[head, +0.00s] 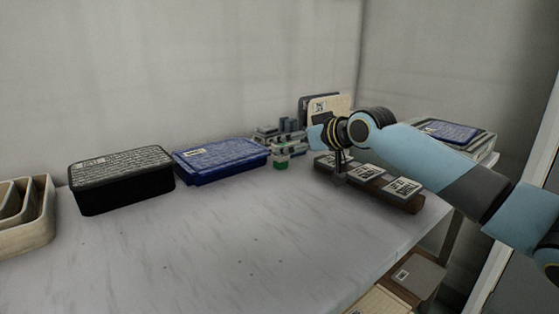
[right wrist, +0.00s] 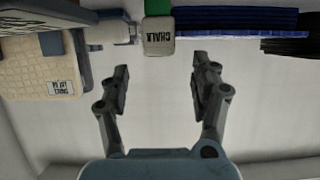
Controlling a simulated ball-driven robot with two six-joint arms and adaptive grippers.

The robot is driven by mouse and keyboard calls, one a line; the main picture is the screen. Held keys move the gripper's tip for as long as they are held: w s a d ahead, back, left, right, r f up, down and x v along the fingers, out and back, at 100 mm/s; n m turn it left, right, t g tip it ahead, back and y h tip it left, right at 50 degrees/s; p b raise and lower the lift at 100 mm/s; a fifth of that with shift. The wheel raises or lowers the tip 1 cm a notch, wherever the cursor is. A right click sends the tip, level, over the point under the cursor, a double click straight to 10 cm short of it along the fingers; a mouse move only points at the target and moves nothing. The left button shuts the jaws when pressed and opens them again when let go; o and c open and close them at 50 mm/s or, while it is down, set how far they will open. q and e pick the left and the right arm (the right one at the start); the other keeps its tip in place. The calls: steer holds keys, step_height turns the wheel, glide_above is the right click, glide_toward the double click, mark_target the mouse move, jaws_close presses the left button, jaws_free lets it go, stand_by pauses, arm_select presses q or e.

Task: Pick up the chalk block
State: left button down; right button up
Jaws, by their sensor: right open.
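The chalk block (right wrist: 158,36) is a small pale block with a "CHALK" label, upside down in the right wrist view. A green piece (right wrist: 158,8) sits against it. My right gripper (right wrist: 160,85) is open and empty. Its two dark fingers point toward the chalk block, which lies beyond the gap between them, apart from both. In the head view my right gripper (head: 339,165) is right of the block, partly hidden by my wrist. My left gripper is not in view.
A blue lidded box (head: 222,160) and a black box (head: 122,180) stand left of the block. Grey stacked items (head: 280,133) and a beige panel (head: 343,104) are behind it. A brown tray with labelled blocks (head: 408,203) is right. The front table is clear.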

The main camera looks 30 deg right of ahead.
mark_target(283, 145)
steer(key=b+x, duration=0.1)
steer(key=x, duration=0.1)
steer(key=b+x, duration=0.1)
steer(key=x, duration=0.1)
steer(key=shift+w+f, duration=0.25)
steer(key=shift+f, duration=0.1)
steer(key=shift+w, duration=0.2)
steer(key=c, duration=0.4)
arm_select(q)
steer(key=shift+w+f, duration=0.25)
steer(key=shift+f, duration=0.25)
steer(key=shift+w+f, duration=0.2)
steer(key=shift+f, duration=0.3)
arm_select(e)
steer(key=c, duration=0.8)
